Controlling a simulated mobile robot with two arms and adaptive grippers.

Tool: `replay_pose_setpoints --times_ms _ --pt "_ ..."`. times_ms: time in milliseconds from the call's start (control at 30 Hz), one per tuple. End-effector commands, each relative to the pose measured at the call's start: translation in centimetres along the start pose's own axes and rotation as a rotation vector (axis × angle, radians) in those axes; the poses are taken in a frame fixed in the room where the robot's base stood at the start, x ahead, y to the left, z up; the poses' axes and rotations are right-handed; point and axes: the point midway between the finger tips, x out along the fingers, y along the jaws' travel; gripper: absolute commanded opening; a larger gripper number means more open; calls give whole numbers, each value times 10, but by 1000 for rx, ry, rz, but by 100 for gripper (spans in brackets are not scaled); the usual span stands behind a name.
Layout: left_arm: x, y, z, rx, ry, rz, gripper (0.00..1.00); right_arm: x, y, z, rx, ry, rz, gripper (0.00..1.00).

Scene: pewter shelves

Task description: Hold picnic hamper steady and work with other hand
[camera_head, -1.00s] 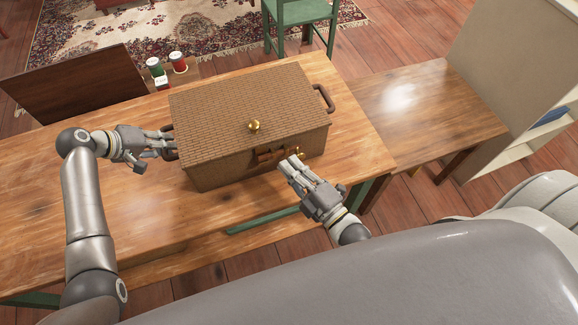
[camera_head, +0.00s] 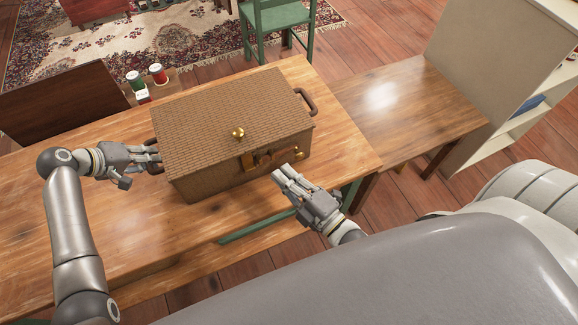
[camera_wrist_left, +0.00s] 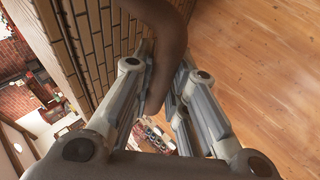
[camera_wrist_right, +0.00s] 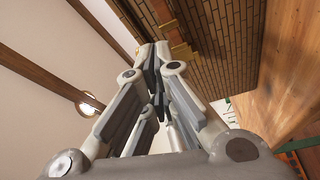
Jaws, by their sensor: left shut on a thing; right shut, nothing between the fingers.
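The brown wicker picnic hamper (camera_head: 225,120) stands on the wooden table with its lid down. My right gripper (camera_head: 283,174) is shut and empty just in front of the hamper's front right part, close to the latch. In the right wrist view its fingertips (camera_wrist_right: 158,58) are together near the wicker wall.
The wooden table (camera_head: 90,215) is bare in front and to the left. A lower wooden table (camera_head: 400,105) adjoins at right, beside a pale shelf unit (camera_head: 490,70). Small red and green jars (camera_head: 136,80) stand behind the hamper. A green chair (camera_head: 275,18) is beyond.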

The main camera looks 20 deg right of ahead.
Motion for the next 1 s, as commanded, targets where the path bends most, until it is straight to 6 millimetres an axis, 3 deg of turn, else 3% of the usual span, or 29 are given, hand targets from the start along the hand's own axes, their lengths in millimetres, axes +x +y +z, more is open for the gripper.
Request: replay_pose_setpoints --times_ms 200,400,933,967,1000 --pt "-1 0 -2 1 6 -1 0 -46 0 0 1 1 -2 0" --pt "-1 0 -2 1 5 0 0 -72 0 -1 1 2 1 0" --pt "0 1 -1 1 2 2 0 -79 1 -1 1 4 3 0" --pt "0 1 -1 1 2 2 19 -79 1 -1 1 4 3 0" --pt "0 1 -1 1 2 2 24 -79 1 -1 1 4 3 0"
